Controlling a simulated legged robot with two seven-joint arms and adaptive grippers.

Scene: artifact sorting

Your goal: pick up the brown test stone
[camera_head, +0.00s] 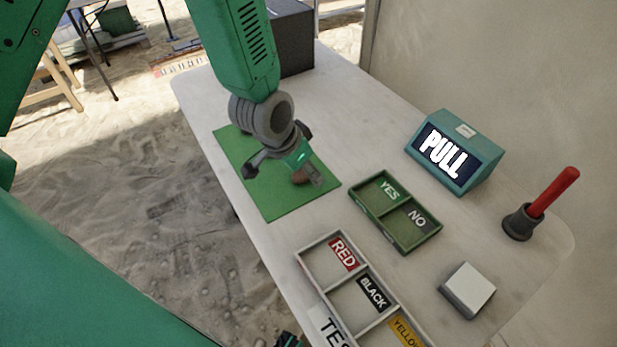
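The brown test stone (299,178) lies on the green mat (272,205), partly hidden by my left gripper. My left gripper (284,174) hangs over the mat with its fingers spread. One finger is left of the stone, the other close by it on the right. I cannot tell whether a finger touches the stone. A small dark part at the bottom edge seems to be my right gripper (288,340), mostly out of view.
Right of the mat are a green YES/NO tray (365,208) and a white tray (324,289) labelled RED, BLACK and YELLOW. Farther right are a teal PULL box (456,153), a red-handled tool in a dark holder (519,223) and a white-topped block (468,289). A dark box (293,38) stands behind.

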